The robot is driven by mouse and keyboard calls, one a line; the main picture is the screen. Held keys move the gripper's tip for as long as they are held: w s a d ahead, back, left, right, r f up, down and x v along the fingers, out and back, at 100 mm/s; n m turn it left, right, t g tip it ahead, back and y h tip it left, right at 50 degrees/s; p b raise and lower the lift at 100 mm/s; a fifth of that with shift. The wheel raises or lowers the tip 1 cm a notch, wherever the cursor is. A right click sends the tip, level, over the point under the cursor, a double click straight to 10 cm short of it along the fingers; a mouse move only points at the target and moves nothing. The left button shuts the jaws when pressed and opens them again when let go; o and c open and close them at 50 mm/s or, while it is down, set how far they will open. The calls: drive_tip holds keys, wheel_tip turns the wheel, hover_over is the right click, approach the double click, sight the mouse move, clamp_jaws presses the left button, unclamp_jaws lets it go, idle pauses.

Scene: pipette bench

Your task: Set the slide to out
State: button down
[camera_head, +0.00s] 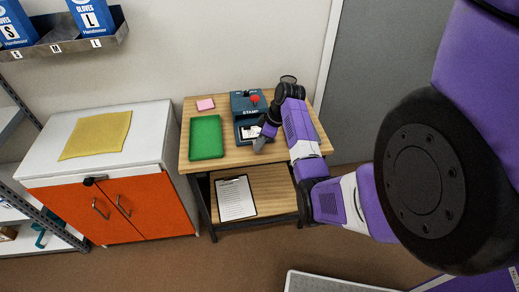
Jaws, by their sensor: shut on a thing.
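A dark teal stamp machine (240,104) labelled "STAMP" stands on the wooden table, with a red knob (254,98) on top. Its slide (241,133) shows at the lower front, with a white piece lying on it. My gripper (261,143) comes in from the right and is shut on the slide at its front right. The gripper hides part of the slide and of the machine's right side, and the contact itself is small in view.
A green tray (206,138) and a pink pad (205,104) lie left of the machine. A dark round cup (288,79) stands behind my wrist. A clipboard (236,198) lies on the lower shelf. A white cabinet (140,143) with a yellow cloth (96,134) stands left.

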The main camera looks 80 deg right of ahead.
drive_tip(key=shift+s+a+f, duration=0.15)
drive_tip(key=shift+s+a, duration=0.05)
drive_tip(key=shift+a, duration=0.05)
drive_tip(key=c, duration=1.2)
unclamp_jaws()
drive_tip(key=shift+r, duration=0.35)
drive_tip(key=v, duration=0.7)
drive_tip(key=shift+b, duration=0.45)
drive_tip(key=shift+s+r, duration=0.1)
drive_tip(key=shift+s, duration=0.05)
